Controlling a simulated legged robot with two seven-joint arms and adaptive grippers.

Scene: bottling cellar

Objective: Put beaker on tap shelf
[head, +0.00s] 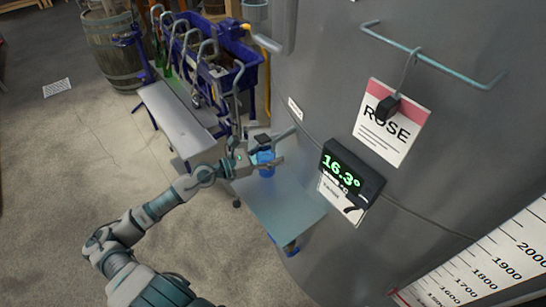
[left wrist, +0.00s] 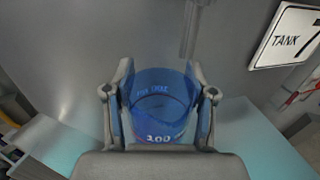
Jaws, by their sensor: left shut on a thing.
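My left gripper (head: 262,158) is shut on a blue see-through beaker (head: 266,169), close to the grey tank wall. I cannot tell whether the beaker's base touches the shelf. My right gripper is not in view.
The large grey tank (head: 330,95) fills the right side, with a green-lit display (head: 352,172), a ROSE sign (head: 392,123) and a wall bar above. A blue bottling machine (head: 215,75) with a metal bench and a barrel (head: 112,48) stand behind. The floor at left is clear.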

